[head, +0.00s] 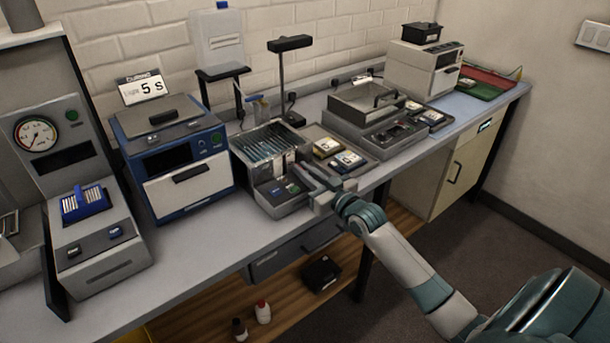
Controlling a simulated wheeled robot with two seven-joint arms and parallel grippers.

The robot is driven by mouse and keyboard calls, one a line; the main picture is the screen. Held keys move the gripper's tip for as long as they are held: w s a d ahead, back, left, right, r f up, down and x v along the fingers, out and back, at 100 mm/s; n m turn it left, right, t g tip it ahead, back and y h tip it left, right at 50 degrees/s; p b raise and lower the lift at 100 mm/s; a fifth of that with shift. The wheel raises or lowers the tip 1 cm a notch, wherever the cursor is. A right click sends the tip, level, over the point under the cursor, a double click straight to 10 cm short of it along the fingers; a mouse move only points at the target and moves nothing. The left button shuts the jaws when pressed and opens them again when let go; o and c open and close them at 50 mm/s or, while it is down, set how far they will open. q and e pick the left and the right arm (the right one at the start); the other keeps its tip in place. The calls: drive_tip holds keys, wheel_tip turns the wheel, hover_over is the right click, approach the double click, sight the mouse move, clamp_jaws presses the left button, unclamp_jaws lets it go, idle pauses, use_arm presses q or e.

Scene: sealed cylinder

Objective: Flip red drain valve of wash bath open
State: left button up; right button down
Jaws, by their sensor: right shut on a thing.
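The wash bath (262,150) looks to be the grey open-topped unit in the middle of the bench, with a rack of thin slats in it and a tap with a blue handle behind it. My right gripper (306,180) is at the bath's front right corner, reaching in from the lower right. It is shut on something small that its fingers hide. I see no red on the bath; the red drain valve is not visible, and whether it is the thing held cannot be told. My left gripper is out of view.
A blue-and-white machine (185,165) stands left of the bath, and a grey gauge unit (85,200) farther left. A tray with yellow-marked pieces (340,155) lies close right of my gripper. A lidded grey unit (368,105) stands behind it. The bench front strip is clear.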

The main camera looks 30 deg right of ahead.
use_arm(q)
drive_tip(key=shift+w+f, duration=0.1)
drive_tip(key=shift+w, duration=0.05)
use_arm(e)
drive_tip(key=shift+r, duration=0.15)
drive_tip(key=c, duration=1.8)
unclamp_jaws()
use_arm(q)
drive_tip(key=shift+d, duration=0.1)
